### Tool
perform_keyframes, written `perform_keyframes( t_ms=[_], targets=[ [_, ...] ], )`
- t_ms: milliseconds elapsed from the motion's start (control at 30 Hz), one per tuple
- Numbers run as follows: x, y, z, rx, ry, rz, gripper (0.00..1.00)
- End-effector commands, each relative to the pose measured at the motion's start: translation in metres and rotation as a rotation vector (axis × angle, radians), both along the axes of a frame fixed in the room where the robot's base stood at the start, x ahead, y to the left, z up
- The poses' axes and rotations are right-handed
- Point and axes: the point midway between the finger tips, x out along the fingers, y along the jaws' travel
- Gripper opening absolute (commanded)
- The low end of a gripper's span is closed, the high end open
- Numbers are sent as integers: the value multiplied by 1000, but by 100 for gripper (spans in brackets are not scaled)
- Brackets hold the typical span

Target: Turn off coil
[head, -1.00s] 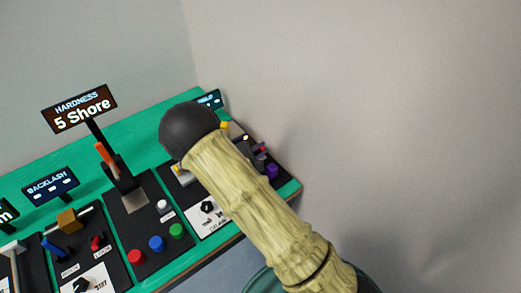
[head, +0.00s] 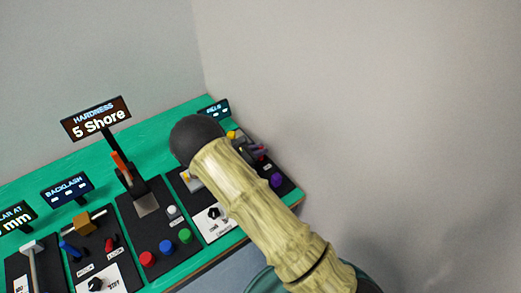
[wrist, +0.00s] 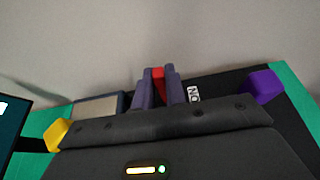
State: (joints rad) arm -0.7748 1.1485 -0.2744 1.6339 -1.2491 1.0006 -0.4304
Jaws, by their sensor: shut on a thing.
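A small red switch (wrist: 159,80) stands on the black panel at the far right of the board. My gripper (wrist: 160,88) has its two purple-grey fingers on either side of the red switch and is shut on it. The switch's base is hidden behind the gripper body. A white label (wrist: 194,96) beside the fingers is partly covered, with only "NO"-like letters showing. In the head view my gripper (head: 258,156) is small and partly behind my arm, over the same panel. No coil is clearly identifiable.
A purple block (wrist: 262,86) is right of the fingers and a yellow block (wrist: 56,134) is left. In the head view, a hardness sign (head: 96,119), an orange-red lever (head: 121,163) and several coloured buttons stand left on the green board (head: 165,128). A wall is close behind.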

Motion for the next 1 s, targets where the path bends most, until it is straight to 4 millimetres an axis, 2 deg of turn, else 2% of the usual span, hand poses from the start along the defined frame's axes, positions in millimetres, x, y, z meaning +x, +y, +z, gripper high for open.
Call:
perform_keyframes(
  t_ms=[567, 600, 700, 1000],
  targets=[
    [3, 3, 0, -27, 39, 3, 0],
    [3, 3, 0, -27, 39, 3, 17],
    [3, 2, 0, -27, 38, 3, 35],
    [2, 3, 0, -26, 37, 2, 35]
  ],
)
